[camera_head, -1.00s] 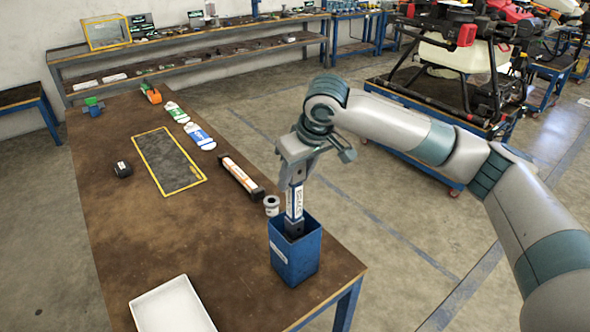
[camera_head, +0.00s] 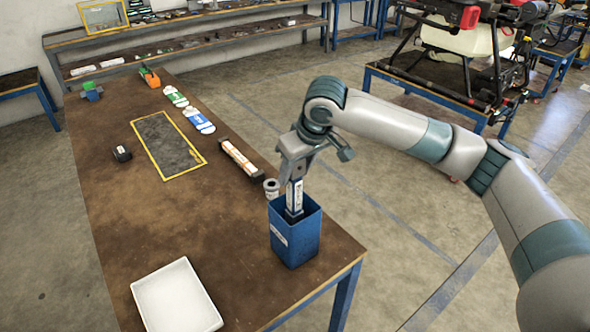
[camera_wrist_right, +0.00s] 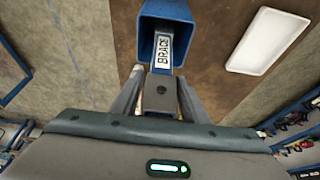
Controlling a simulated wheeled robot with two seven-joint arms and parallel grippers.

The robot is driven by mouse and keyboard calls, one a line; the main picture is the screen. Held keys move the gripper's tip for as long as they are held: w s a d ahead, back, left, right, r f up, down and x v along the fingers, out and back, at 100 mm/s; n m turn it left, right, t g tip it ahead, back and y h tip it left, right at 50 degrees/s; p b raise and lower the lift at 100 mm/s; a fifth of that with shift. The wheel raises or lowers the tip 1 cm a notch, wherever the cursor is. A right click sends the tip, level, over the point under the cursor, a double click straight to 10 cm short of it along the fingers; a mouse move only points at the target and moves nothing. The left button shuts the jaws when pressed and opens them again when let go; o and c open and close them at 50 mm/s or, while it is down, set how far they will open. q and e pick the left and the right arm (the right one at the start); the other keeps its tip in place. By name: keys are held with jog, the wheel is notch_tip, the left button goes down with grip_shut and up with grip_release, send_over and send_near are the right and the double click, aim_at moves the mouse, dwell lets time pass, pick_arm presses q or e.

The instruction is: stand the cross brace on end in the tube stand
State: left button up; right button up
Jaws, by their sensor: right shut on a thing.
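The cross brace (camera_head: 295,194) is upright, with its lower end inside the blue tube stand (camera_head: 293,244). Its "BRACE" label (camera_wrist_right: 163,52) shows in the right wrist view, against the open mouth of the stand (camera_wrist_right: 147,35). The lower end of the brace is hidden by the stand's walls. My right gripper (camera_head: 296,176) is above the stand and shut on the upper end of the brace; its fingers also show in the right wrist view (camera_wrist_right: 160,95). My left gripper is not in view.
A white tray (camera_head: 177,298) lies at the table's near end. A grey spool (camera_head: 271,187) and a dark-ended tube with an orange and white label (camera_head: 240,159) lie close behind the stand. A yellow-framed mat (camera_head: 167,146) and a small black box (camera_head: 122,153) are farther left.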

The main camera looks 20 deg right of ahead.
jog(key=o, duration=1.3)
jog(key=shift+o, duration=0.2)
jog(key=shift+r, duration=0.1)
jog(key=shift+s+d+r, duration=0.1)
jog(key=shift+s+r, duration=0.1)
jog(key=shift+r, duration=0.3)
jog(key=b+v, duration=0.4)
jog(key=v, duration=1.2)
jog(key=shift+r, duration=0.15)
